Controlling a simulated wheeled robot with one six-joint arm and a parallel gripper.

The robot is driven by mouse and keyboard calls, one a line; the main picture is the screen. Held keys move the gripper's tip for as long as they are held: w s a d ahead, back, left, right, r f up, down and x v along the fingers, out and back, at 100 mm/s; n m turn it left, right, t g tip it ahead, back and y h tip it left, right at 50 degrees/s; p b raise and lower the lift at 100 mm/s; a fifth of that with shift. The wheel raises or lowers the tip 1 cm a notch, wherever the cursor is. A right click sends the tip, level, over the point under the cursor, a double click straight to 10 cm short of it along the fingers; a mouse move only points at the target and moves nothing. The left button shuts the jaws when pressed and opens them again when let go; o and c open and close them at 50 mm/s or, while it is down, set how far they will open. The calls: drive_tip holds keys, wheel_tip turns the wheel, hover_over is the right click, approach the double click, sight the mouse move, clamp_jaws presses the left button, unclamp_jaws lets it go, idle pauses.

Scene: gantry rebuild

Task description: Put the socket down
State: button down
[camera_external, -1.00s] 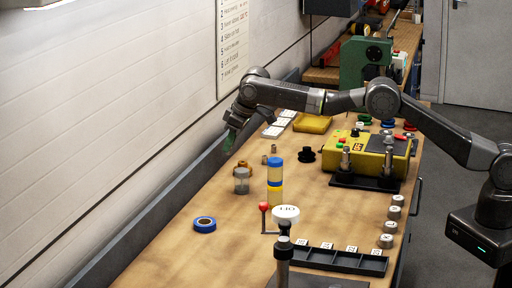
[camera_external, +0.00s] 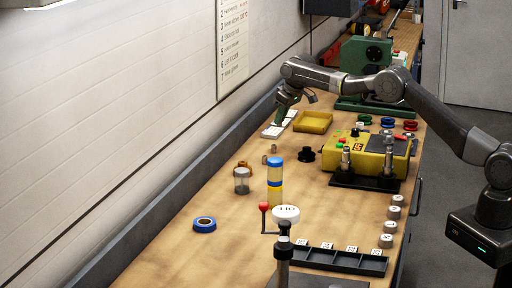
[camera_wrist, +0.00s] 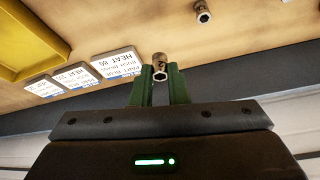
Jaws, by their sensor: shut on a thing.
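My gripper (camera_external: 279,120) is over the far left part of the wooden bench, near the white cards. In the wrist view its green fingers (camera_wrist: 160,88) are closed on a small metal socket (camera_wrist: 160,72), whose open end faces the camera. I cannot tell whether the held socket touches the bench. Another socket (camera_wrist: 203,12) lies on the bench in the wrist view, apart from the fingers. Small metal pieces, probably sockets (camera_external: 273,148), stand on the bench nearer the camera in the external view.
White printed cards (camera_wrist: 118,62) lie beside the gripper, with a yellow tray (camera_external: 313,122) to their right. The dark ledge (camera_external: 165,195) and wall run along the left. A yellow box (camera_external: 370,150), a blue-yellow cylinder (camera_external: 276,175) and a tape roll (camera_external: 204,224) stand around.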

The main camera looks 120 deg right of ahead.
drive_tip(key=shift+f+p, duration=0.5)
drive_tip(key=shift+f, duration=3)
drive_tip(key=shift+f, duration=0.2)
drive_tip(key=c, duration=1.4)
unclamp_jaws()
drive_tip(key=shift+r, duration=0.1)
drive_tip(key=b+v, duration=0.2)
drive_tip(key=v, duration=1)
drive_tip(key=shift+w+d+r, duration=0.1)
drive_tip(key=shift+r, duration=0.05)
